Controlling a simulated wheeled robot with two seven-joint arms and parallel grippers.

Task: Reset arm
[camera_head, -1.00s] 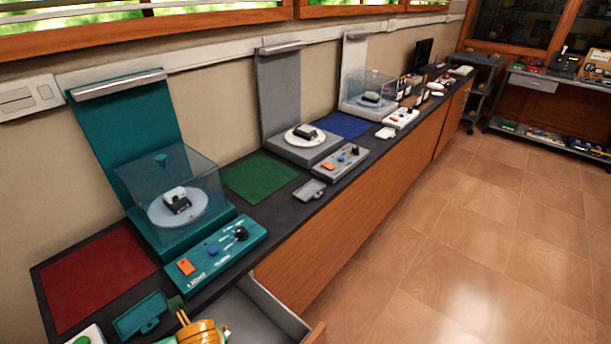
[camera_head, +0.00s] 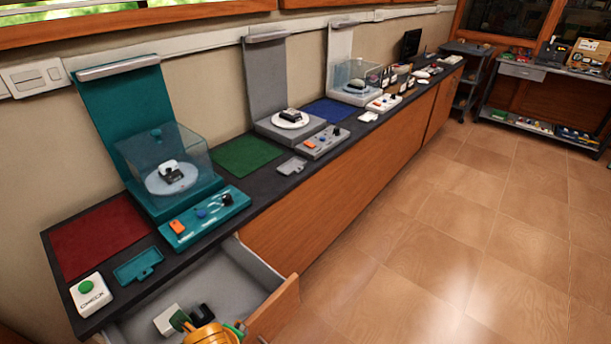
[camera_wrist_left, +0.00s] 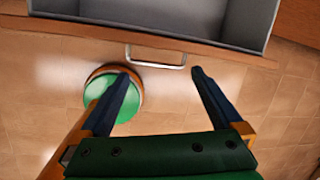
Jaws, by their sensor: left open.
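My left gripper (camera_wrist_left: 162,74) is open in the left wrist view, its two dark blue fingers apart with nothing between them. It is over the floor, in front of the open drawer (camera_wrist_left: 200,18) and its metal handle (camera_wrist_left: 157,66). In the head view, an orange and green part of my arm (camera_head: 208,335) shows at the bottom edge, overlapping the drawer (camera_head: 240,270). White and dark pieces beside it are too cut off to identify. My right gripper is not in view.
A dark counter holds a teal display unit (camera_head: 165,205), a white CHECK button box (camera_head: 91,292), a teal tray (camera_head: 138,266), a red mat (camera_head: 98,238) and a green mat (camera_head: 245,153). The drawer juts out below. The floor (camera_head: 430,250) to the right is clear.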

